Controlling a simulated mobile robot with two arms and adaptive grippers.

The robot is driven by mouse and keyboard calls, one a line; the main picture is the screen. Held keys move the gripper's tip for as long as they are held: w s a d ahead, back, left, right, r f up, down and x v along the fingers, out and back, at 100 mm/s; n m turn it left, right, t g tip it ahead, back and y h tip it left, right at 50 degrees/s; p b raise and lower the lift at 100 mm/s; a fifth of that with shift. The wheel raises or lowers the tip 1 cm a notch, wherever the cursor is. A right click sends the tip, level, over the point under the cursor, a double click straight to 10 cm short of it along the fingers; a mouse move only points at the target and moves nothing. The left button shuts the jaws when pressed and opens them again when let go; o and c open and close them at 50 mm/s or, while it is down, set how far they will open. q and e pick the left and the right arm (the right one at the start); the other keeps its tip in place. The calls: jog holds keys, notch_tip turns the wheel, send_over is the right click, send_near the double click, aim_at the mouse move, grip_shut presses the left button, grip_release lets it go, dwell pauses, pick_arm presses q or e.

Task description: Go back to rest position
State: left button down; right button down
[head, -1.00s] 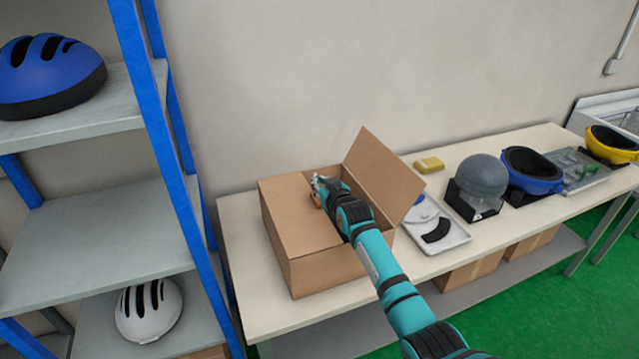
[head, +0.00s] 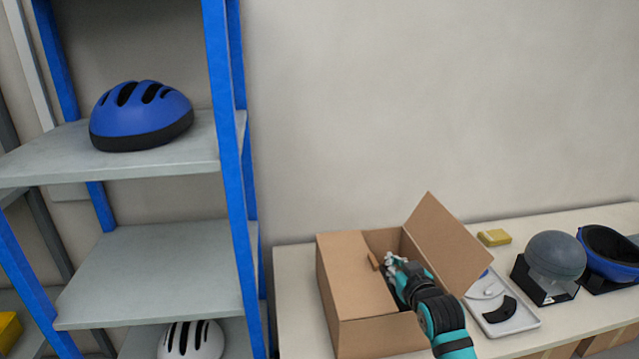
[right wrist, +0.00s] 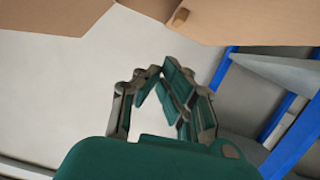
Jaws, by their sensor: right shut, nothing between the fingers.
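My right gripper (head: 394,263) is over the opening of the cardboard box (head: 382,338), close to the inner edge of the box's left flap. Its fingers are together with nothing held between them. The right wrist view shows the same shut fingers (right wrist: 160,78), with cardboard flaps beyond them at the top. A small brown tab (head: 373,261) sits at the left flap's edge, just left of the fingertips and apart from them. The inside of the box is mostly hidden. My left gripper is out of view.
The box's right flap (head: 452,245) stands raised beside my right arm. A blue-posted shelf (head: 150,275) with a blue helmet (head: 140,115) and a white helmet (head: 190,340) stands left. A tray (head: 505,315), yellow block (head: 494,237) and grey dome (head: 555,254) occupy the table's right.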

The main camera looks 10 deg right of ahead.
jog(key=s+f, duration=0.2)
jog(key=s+a+f+g, duration=0.1)
jog(key=s+f, duration=0.1)
jog(key=s+a+f+g, duration=0.1)
jog(key=s+f, duration=0.1)
jog(key=shift+s+f, duration=0.2)
jog(key=shift+s, duration=0.05)
jog(key=s+a+f+g, duration=0.1)
jog(key=s+f+g, duration=0.2)
jog(key=s, duration=0.9)
jog(key=s+a+f+g, duration=0.2)
jog(key=s+f+g, duration=0.1)
jog(key=s, duration=0.8)
jog(key=s+a+f+g, duration=0.1)
jog(key=s+f+g, duration=0.2)
jog(key=s, duration=0.9)
notch_tip(320, 180, down, 29)
jog(key=s+g+b, duration=0.1)
jog(key=g+b, duration=0.1)
jog(key=s+d+f+n+g+b, duration=0.1)
jog(key=s+d+f, duration=0.1)
jog(key=s+f, duration=1.4)
jog(key=shift+s+d+f, duration=0.35)
jog(key=shift+d+f, duration=0.05)
jog(key=shift+f, duration=0.1)
jog(key=shift+d, duration=0.1)
